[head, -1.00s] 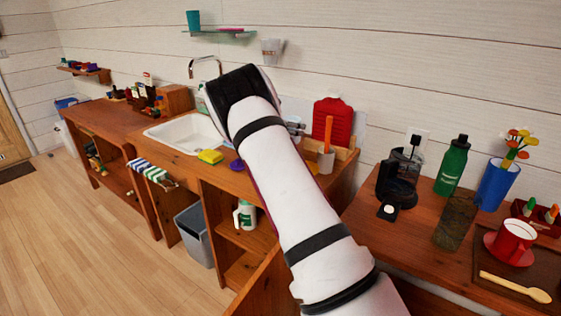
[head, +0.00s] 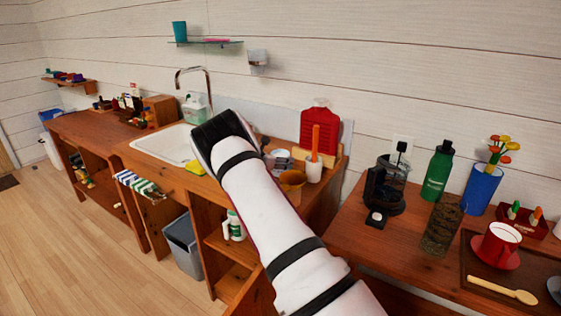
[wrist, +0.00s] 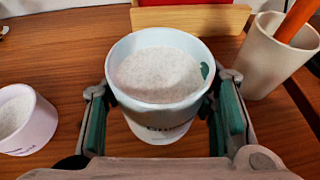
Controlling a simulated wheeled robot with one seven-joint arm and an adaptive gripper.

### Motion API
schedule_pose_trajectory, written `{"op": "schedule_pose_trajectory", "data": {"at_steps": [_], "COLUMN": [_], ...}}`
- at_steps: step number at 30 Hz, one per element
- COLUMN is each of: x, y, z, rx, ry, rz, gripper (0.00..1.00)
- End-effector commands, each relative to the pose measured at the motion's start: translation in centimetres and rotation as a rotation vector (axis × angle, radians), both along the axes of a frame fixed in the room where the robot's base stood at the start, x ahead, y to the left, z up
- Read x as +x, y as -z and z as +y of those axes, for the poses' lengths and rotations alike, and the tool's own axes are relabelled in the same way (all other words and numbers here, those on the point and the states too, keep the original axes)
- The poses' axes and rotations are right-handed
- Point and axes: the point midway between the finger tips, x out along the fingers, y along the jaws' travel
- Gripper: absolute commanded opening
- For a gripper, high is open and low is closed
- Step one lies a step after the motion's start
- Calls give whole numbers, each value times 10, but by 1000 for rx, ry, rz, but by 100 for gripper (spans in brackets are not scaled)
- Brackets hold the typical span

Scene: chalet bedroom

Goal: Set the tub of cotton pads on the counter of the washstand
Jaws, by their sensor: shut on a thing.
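A pale tub (wrist: 158,75) with a whitish, speckled top and a dark mark on its side is between the fingers of my gripper (wrist: 162,112) in the wrist view. The gripper is shut on it, and I take it to be the tub of cotton pads. It is upright over the wooden counter (wrist: 60,60); I cannot tell whether its base touches. In the head view the washstand counter (head: 172,178) runs around a white sink (head: 165,143).
A beige cup (wrist: 268,58) with an orange handle stands close right of the tub. A small white cup (wrist: 22,125) stands to the left. Behind is a wooden stand (wrist: 190,18).

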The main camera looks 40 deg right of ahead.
Motion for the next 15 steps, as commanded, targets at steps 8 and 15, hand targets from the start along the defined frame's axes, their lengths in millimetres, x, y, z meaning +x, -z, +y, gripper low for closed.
{"op": "schedule_pose_trajectory", "data": {"at_steps": [8, 15], "x": [0, 0], "y": [3, 3], "z": [0, 0], "rx": [0, 0], "ry": [1, 1], "rz": [1, 0], "gripper": [63, 71]}}
